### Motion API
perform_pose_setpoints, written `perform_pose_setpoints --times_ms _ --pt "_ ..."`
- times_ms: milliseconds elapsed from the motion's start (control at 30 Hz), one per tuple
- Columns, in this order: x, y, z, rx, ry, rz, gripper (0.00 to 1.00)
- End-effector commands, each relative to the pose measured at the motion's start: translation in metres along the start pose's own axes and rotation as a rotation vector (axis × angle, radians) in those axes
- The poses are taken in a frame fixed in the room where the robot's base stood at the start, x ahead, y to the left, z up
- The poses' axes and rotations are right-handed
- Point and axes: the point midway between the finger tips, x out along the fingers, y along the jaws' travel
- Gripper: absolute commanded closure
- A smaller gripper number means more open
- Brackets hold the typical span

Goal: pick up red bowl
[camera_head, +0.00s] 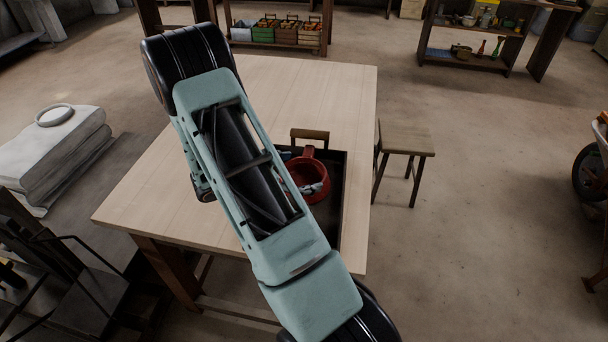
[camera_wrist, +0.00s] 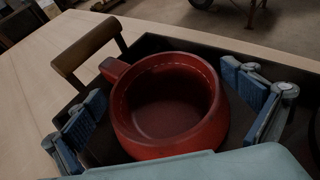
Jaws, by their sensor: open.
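The red bowl (camera_head: 320,172) stands upright inside a dark tray (camera_head: 338,165) on the wooden table. It has a short red handle that points up and to the left in the wrist view, where the bowl (camera_wrist: 175,140) looks empty inside. My gripper (camera_wrist: 163,92) is open, with one blue-padded finger on each side of the bowl. I cannot tell whether either finger touches it. In the head view my arm hides the left part of the bowl and tray and most of the gripper.
The tray has a raised wooden handle (camera_wrist: 88,50) at its far side and dark walls close around the bowl. The light table top (camera_head: 320,90) is clear beyond the tray. A stool (camera_head: 407,138) stands right of the table.

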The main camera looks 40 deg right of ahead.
Motion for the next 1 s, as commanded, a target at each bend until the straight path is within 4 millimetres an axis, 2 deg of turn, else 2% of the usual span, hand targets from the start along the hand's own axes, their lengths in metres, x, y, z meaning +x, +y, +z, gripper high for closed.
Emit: perform_pose_setpoints --times_ms 133,500,767,1000 --pt "0.000 0.000 0.000 0.000 0.000 0.001 0.00" --pt "-0.001 0.001 0.001 0.001 -0.002 0.001 0.38" --pt "-0.002 0.001 0.002 0.001 -0.002 0.002 0.38" --pt "-0.022 0.002 0.010 0.003 -0.002 0.004 0.39"
